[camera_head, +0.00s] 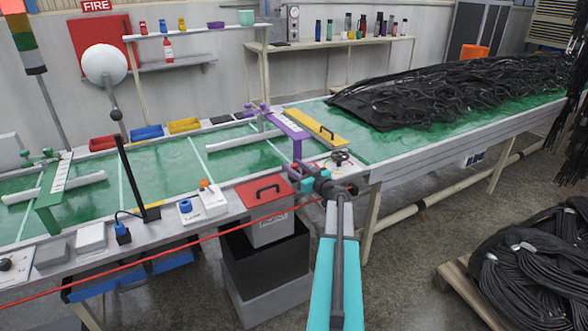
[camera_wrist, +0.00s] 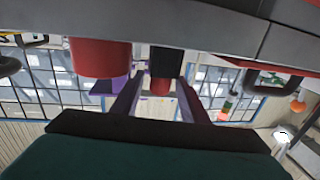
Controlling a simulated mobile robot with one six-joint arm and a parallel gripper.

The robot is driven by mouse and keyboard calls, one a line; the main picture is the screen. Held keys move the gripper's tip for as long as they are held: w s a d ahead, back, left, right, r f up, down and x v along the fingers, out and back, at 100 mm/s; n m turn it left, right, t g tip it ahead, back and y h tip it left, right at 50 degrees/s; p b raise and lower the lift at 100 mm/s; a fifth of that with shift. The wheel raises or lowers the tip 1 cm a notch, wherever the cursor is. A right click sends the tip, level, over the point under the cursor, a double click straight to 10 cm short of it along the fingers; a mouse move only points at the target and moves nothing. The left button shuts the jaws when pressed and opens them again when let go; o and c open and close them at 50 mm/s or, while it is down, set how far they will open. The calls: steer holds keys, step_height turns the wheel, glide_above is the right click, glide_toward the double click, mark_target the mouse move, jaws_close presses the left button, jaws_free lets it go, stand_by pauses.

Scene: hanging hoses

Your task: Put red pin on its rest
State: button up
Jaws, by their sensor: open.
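My gripper (camera_head: 306,181) is at the table's front edge, just right of the red-lidded box, in the head view. In the wrist view my gripper (camera_wrist: 160,100) is open, with two dark fingers apart. A short black cylinder with a red end (camera_wrist: 163,84) shows between and beyond the fingers. I cannot tell whether it touches them. A thicker red cylinder (camera_wrist: 100,57) hangs to its left. Which of these is the red pin and which its rest is unclear. In the head view my gripper and arm hide most of this spot.
A purple stand (camera_head: 292,128) rises behind my gripper, with a black handwheel (camera_head: 339,157) to its right. The red-lidded box (camera_head: 264,190) is to the left. A red line (camera_head: 170,258) crosses in front of the table. Black hoses (camera_head: 450,95) cover the right of the table.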

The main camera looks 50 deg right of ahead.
steer(key=shift+s+r, duration=0.15)
steer(key=s+a, duration=0.2)
steer(key=s, duration=0.9)
steer(key=shift+s, duration=0.3)
stand_by(0.4)
